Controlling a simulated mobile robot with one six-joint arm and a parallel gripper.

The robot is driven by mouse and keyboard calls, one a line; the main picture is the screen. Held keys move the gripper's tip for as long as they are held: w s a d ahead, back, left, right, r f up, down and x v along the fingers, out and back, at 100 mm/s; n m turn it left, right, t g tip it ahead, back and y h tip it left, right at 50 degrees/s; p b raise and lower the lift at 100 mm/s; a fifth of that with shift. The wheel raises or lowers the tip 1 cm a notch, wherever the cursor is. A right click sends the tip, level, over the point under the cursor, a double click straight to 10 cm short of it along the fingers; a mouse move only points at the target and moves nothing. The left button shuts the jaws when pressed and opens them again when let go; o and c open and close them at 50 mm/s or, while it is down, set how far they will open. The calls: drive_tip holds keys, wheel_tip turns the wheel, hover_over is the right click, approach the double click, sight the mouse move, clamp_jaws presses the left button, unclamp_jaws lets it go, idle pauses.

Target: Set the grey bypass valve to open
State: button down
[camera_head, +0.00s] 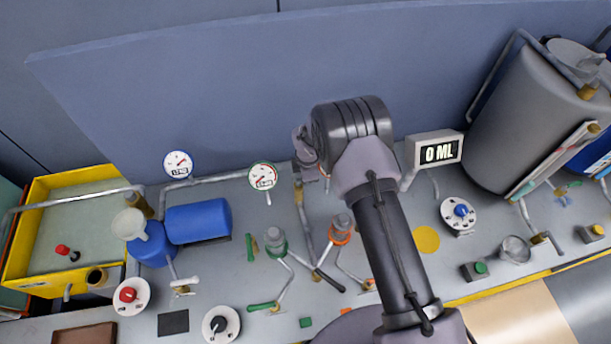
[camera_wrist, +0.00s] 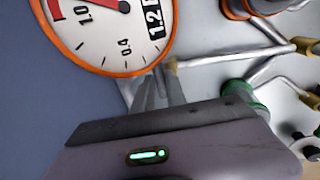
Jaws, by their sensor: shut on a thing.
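My gripper (camera_wrist: 160,80) is at the pipework just below an orange-rimmed gauge (camera_wrist: 105,30) in the wrist view. Its two narrow fingers are shut on a slim grey part beside a brass fitting (camera_wrist: 172,65). I take this part to be the handle of the grey bypass valve; it is mostly hidden between the fingers, so its setting cannot be read. In the head view the brass fitting (camera_head: 298,184) shows left of my arm, while my fingertips are largely hidden by the wrist.
A green-ringed valve (camera_head: 275,241) and an orange-ringed valve (camera_head: 342,228) stand nearby. A green-rimmed gauge (camera_head: 263,177) stands to the left. A blue tank (camera_head: 198,222) is further left; a large grey tank (camera_head: 520,120) is at right.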

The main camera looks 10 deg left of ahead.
drive_tip(key=shift+f+m+b, duration=0.15)
drive_tip(key=shift+m+b, duration=0.15)
drive_tip(key=shift+b, duration=0.15)
drive_tip(key=shift+s+a+m+g+h+b, duration=0.2)
drive_tip(key=shift+s+m+h+b, duration=0.25)
drive_tip(key=shift+m+b, duration=2)
drive_tip(key=shift+s+a+m+g+h+b, duration=0.1)
drive_tip(key=shift+s+a+m+h+b, duration=0.3)
drive_tip(key=shift+m+b, duration=2.05)
drive_tip(key=shift+s+a+m+g+h+b, duration=0.1)
drive_tip(key=shift+s+m+h+b, duration=0.45)
drive_tip(key=shift+m+b, duration=1.9)
drive_tip(key=shift+m+p, duration=0.4)
drive_tip(key=shift+m, duration=0.35)
drive_tip(key=c, duration=1.3)
unclamp_jaws()
drive_tip(key=shift+c, duration=0.2)
wheel_tip(320, 180, up, 17)
drive_tip(key=s+a+p, duration=0.1)
drive_tip(key=a+p, duration=0.2)
drive_tip(key=shift+s+r, duration=0.2)
drive_tip(key=shift+s, duration=0.2)
